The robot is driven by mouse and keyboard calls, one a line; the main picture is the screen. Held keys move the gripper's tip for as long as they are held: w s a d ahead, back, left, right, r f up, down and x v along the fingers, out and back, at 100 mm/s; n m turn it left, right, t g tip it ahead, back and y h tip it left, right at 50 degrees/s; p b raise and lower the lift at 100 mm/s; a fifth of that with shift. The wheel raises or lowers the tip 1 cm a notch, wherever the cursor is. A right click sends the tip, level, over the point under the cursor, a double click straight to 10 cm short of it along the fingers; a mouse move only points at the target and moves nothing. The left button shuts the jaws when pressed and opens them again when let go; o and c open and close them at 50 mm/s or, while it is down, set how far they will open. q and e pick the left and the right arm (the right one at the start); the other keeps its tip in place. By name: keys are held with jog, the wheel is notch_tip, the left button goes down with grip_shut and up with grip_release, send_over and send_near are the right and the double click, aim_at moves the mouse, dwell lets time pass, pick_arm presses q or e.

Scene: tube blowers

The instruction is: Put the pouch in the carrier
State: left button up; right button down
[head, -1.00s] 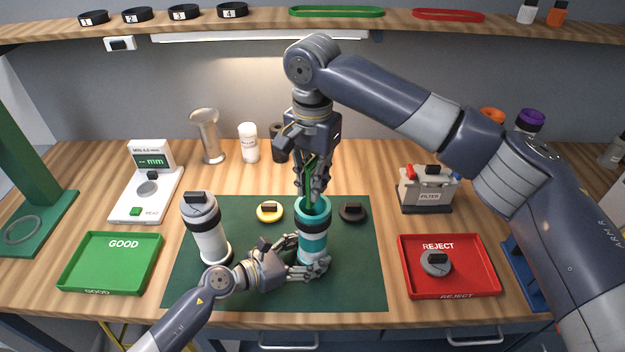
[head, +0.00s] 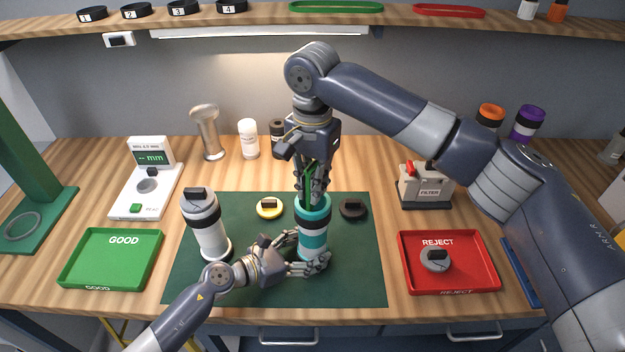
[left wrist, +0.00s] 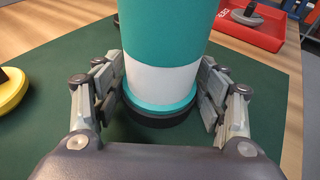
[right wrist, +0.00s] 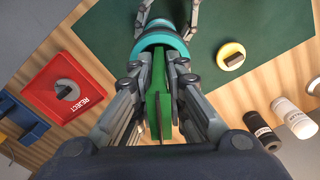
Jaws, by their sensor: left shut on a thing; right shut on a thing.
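The carrier is a teal tube with white and black bands (head: 312,241), upright on the dark green mat (head: 350,285). My left gripper (head: 308,262) is shut around its lower part, and the left wrist view shows a finger on each side of the carrier (left wrist: 165,40). My right gripper (head: 312,185) points down over the open top, shut on the green pouch (right wrist: 158,97). The pouch's lower end is at or inside the carrier's mouth (right wrist: 160,40); how deep it reaches is hidden by the fingers and rim.
A grey-white capped tube (head: 207,230) stands left on the mat. A yellow cap (head: 269,208) and a black cap (head: 353,209) lie behind the carrier. A green GOOD tray (head: 110,262) is left, a red REJECT tray (head: 470,272) right, a filter box (head: 428,192) behind it.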

pick_arm(q)
jog(key=shift+s+f, duration=0.1)
pick_arm(e)
jog(key=shift+f, duration=1.05)
grip_release()
dwell(0.9)
notch_tip(320, 180, up, 12)
dwell(0.4)
pick_arm(q)
jog(key=o, duration=1.3)
